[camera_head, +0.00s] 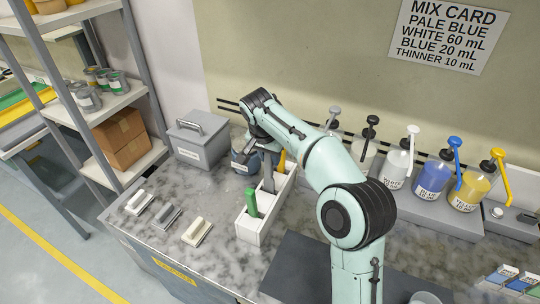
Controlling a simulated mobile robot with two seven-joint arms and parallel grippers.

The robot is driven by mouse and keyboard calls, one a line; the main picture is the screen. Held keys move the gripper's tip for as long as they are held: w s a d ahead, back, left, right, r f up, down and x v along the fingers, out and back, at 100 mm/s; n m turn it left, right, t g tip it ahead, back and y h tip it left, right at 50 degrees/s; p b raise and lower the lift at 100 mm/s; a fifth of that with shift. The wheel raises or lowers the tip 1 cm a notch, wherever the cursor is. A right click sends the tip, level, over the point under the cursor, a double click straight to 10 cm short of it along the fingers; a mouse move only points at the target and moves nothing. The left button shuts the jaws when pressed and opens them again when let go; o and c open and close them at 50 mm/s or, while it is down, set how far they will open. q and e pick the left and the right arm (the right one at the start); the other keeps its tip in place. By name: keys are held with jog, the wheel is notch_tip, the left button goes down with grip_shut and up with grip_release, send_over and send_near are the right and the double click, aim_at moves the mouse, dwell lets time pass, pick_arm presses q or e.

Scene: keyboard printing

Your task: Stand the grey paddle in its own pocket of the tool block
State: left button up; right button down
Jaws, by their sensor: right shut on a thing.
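The white tool block (247,229) stands on the marbled counter, with a row of pockets. A green-handled tool (250,203) stands in its near end and a yellow-orange one (282,161) shows toward the far end. My right gripper (265,149) reaches over the block from above and is shut on the grey paddle (269,174). The paddle is roughly upright over the middle of the block, between the green and yellow-orange tools. Its lower end is hidden by the block, so I cannot tell how deep it sits. My left gripper is not in view.
Pump bottles (432,175) line the back right. A dark mat (300,270) lies in front.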

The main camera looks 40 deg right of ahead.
aim_at(270, 167)
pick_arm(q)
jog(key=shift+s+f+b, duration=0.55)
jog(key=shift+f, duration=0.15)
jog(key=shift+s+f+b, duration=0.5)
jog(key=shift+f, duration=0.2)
pick_arm(e)
jog(key=shift+f, duration=2.4)
jog(key=c, duration=0.8)
grip_release()
jog(key=shift+r+p, duration=0.7)
jog(key=shift+r, duration=0.55)
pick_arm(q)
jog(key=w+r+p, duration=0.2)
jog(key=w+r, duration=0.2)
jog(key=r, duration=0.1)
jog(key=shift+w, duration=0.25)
pick_arm(e)
notch_tip(270, 167, up, 5)
jog(key=shift+f, duration=0.2)
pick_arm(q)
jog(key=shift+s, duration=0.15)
pick_arm(e)
jog(key=shift+s, duration=0.1)
